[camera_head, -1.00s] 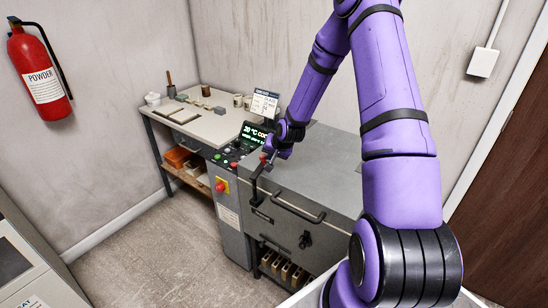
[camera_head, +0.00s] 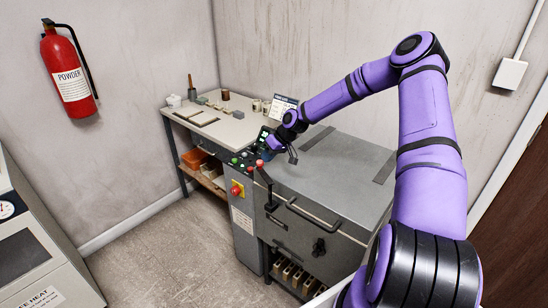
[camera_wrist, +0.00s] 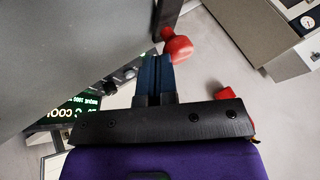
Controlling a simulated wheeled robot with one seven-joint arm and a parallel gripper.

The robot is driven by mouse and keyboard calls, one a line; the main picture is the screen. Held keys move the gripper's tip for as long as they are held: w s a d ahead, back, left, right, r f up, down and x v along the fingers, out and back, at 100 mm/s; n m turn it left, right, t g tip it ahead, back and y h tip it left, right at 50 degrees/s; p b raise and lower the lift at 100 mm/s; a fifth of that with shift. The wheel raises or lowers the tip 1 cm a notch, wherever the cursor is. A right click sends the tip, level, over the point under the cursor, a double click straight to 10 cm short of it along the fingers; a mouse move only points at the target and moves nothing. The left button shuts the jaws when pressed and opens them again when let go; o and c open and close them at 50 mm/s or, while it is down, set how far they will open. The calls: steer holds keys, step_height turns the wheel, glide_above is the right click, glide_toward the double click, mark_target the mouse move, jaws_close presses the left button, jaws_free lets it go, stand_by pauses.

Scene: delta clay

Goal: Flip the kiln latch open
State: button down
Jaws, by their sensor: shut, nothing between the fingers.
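The kiln (camera_head: 335,165) is a grey box with a flat lid and a front bar handle. Its latch is a black lever (camera_head: 266,187) at the front left corner, topped by a red knob (camera_head: 260,164). The lever stands up from its base and leans left in the head view. My gripper (camera_head: 272,150) is shut and empty, just above and beside the knob. In the wrist view my blue fingertips (camera_wrist: 156,62) are right beside the red knob (camera_wrist: 178,48); I cannot tell whether they touch. Part of the lever (camera_wrist: 166,15) shows behind the knob.
A control box with a red stop button (camera_head: 237,190) and a lit display (camera_head: 264,137) adjoins the kiln on the left. A worktable (camera_head: 225,128) with small items stands behind it. A fire extinguisher (camera_head: 70,75) hangs on the wall. The floor in front is clear.

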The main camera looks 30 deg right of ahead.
mark_target(258, 161)
steer(key=a+n+g, duration=0.1)
steer(key=a+n, duration=0.1)
steer(key=n, duration=0.1)
steer(key=shift+w+a+g+y, duration=0.2)
steer(key=shift+w+g+y, duration=0.15)
steer(key=shift+g+y, duration=0.05)
steer(key=shift+a, duration=0.55)
steer(key=shift+a, duration=0.15)
